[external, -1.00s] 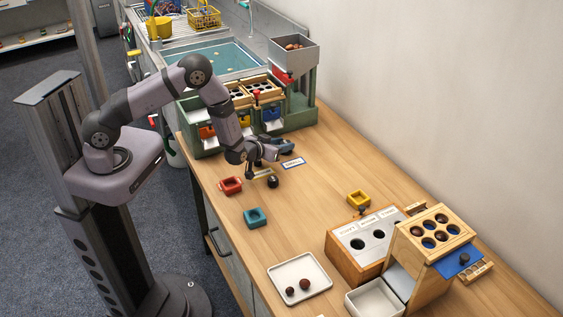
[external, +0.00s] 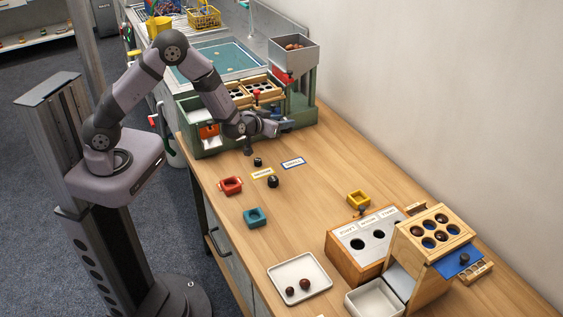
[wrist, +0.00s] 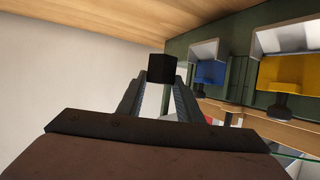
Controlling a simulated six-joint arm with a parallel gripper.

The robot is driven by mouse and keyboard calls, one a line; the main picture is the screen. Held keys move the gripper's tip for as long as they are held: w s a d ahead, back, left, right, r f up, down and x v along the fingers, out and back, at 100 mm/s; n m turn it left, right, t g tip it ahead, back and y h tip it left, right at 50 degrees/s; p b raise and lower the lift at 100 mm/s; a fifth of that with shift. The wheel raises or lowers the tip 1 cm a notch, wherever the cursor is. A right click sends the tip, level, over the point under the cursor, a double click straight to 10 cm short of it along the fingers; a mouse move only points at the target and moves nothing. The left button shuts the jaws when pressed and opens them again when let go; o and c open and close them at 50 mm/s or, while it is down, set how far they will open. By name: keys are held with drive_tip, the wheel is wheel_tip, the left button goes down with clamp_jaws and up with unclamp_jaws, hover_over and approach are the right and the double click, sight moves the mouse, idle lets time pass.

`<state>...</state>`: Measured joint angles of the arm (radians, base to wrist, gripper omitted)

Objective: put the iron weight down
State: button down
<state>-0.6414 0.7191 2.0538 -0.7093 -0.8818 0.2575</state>
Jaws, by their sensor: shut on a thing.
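My gripper (external: 283,125) is at the front of the green machine, above the far part of the table, pointing right. In the wrist view its two dark fingers (wrist: 160,98) are closed around a black, square-ended block, which looks like the iron weight (wrist: 162,68). In the external view the held block is too small and dark to make out clearly. Two other dark pieces stand on the table below: a small one (external: 257,161) and a larger one with a pale mark (external: 273,181).
The green machine (external: 207,143) with coloured chutes is close to my gripper. The table's middle (external: 310,205) is clear.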

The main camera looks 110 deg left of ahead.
drive_tip(key=shift+r, duration=0.25)
drive_tip(key=w+d+m+t+h+b, duration=0.3)
drive_tip(key=w+d+m+t+b, duration=0.15)
drive_tip(key=w+d, duration=1.15)
drive_tip(key=w+d+r+m+t+h+b, duration=0.1)
drive_tip(key=d+r+m+b, duration=0.1)
drive_tip(key=d, duration=1.3)
drive_tip(key=s+a+f+n+g+y, duration=0.2)
drive_tip(key=s+a+n, duration=0.1)
drive_tip(key=s, duration=0.3)
drive_tip(key=shift+f+b, duration=0.85)
drive_tip(key=shift+f, duration=4.05)
drive_tip(key=shift+f, duration=0.1)
